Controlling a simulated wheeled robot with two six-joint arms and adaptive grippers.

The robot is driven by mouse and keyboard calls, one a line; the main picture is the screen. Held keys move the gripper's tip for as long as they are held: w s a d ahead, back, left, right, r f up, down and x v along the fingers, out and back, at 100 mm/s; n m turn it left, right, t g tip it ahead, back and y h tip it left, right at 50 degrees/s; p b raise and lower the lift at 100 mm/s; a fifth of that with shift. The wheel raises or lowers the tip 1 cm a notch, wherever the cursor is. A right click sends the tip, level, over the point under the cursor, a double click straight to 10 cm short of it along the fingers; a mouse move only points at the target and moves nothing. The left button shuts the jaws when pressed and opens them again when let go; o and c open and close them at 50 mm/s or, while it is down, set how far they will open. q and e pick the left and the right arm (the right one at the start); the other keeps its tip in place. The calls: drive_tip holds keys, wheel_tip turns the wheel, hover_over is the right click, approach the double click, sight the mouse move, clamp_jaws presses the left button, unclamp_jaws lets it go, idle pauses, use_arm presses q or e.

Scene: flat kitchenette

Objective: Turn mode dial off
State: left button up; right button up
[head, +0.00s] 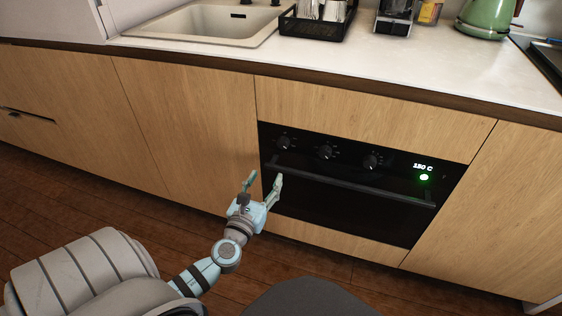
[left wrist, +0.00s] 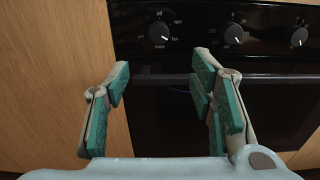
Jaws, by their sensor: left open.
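A black oven (head: 340,205) is built into the wooden cabinets. Its panel carries a left dial (head: 284,142), a middle dial (head: 326,152) and a right dial (head: 371,162). My left gripper (head: 265,179) is open and empty, in front of the oven's left edge and below the left dial. In the left wrist view, the left dial (left wrist: 158,33) lies beyond and above the gap between my fingers (left wrist: 158,85), not touched. Its white mark points to the lower right. My right gripper is not in view.
A long oven handle (head: 350,187) runs below the dials. A green light (head: 424,177) and a display reading about 150 C are lit at the panel's right. The counter (head: 400,62) above holds a sink, a black rack and a green kettle (head: 486,18).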

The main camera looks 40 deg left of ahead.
sight(282, 146)
use_arm(q)
drive_tip(key=b+x, duration=0.1)
drive_tip(key=x, duration=1.1)
drive_tip(key=shift+w+a+r+b, duration=0.1)
drive_tip(key=shift+w+a+b, duration=0.1)
drive_tip(key=shift+b, duration=0.1)
drive_tip(key=shift+w+a+r, duration=0.1)
drive_tip(key=shift+w+a, duration=0.05)
drive_tip(key=shift+w, duration=0.45)
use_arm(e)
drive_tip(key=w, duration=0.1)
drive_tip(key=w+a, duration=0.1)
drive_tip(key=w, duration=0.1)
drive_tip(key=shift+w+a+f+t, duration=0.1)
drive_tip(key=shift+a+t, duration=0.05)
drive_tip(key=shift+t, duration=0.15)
use_arm(q)
drive_tip(key=shift+c, duration=0.4)
drive_tip(key=c, duration=1.1)
